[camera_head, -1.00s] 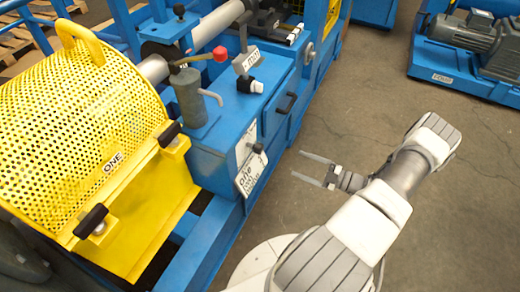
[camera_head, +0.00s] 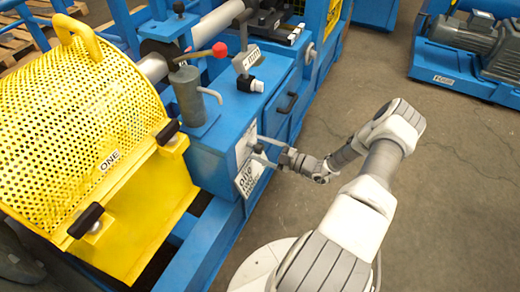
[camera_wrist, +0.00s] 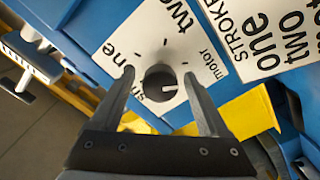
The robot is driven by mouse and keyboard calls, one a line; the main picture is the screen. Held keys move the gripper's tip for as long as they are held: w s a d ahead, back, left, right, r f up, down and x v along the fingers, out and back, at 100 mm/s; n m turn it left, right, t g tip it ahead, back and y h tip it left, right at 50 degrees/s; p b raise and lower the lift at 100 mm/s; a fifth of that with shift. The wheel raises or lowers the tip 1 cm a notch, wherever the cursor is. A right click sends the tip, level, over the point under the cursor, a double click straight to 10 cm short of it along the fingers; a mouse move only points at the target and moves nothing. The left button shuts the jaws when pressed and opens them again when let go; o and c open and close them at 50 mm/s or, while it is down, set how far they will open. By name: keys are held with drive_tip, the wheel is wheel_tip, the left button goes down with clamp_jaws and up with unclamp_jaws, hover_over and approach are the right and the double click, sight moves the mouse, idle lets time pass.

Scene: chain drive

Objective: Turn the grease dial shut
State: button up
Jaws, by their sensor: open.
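A round dark dial (camera_wrist: 160,82) with a short white mark sits on a white plate (camera_wrist: 150,38) in the wrist view. The white mark points to the right side, nearest "motor". In the head view the plate (camera_head: 245,145) is on the blue cabinet's front, and the dial is largely hidden by my fingers. My gripper (camera_wrist: 159,76) is open, one finger on each side of the dial. I cannot tell whether the fingers touch it.
A second white placard (camera_head: 250,178), reading "STROKE", hangs beside the dial plate. A yellow mesh guard (camera_head: 85,120) stands at left. A red-knobbed lever (camera_head: 219,50) and a grey cylinder (camera_head: 187,95) are above.

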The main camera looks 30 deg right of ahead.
clamp_jaws()
idle(0.4)
